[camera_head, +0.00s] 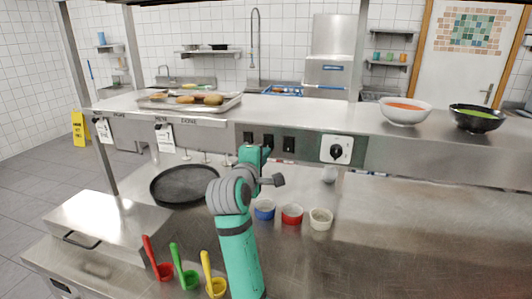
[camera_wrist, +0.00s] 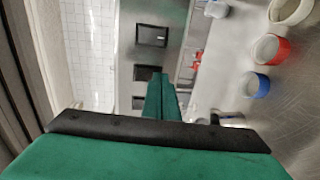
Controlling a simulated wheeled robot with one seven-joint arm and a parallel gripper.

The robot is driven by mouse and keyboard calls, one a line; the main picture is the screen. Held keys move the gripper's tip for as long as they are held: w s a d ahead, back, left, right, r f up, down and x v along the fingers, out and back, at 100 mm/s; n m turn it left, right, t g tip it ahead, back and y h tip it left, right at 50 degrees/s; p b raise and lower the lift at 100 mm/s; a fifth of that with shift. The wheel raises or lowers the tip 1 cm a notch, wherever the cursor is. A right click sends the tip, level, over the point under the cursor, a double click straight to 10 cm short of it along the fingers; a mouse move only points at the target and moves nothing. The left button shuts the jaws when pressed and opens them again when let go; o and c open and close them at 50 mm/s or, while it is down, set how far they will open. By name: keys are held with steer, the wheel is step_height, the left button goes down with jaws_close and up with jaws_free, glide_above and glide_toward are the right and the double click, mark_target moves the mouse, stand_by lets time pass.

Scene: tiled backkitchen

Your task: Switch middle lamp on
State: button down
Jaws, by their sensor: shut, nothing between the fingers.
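Three black switches sit in a row on the dark panel under the shelf: a left one (camera_head: 248,137), a middle one (camera_head: 268,141) and a right one (camera_head: 289,145). In the wrist view they run from bottom to top, with the middle switch (camera_wrist: 146,73) between the other two. My gripper (camera_head: 267,151) is shut and empty, its green fingertips (camera_wrist: 160,77) close to the middle switch and partly over it. I cannot tell whether they touch. No lamp is clearly identifiable, and the switch positions are too small to read.
A white dial plate (camera_head: 336,150) is right of the switches. The steel shelf (camera_head: 300,112) overhangs the panel. Below stand a black pan (camera_head: 184,185) and blue (camera_head: 264,209), red (camera_head: 292,214) and white (camera_head: 320,219) cups. The counter's right side is clear.

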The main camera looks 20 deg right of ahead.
steer(key=f+v, duration=0.3)
steer(key=v, duration=0.9)
steer(key=shift+a, duration=0.2)
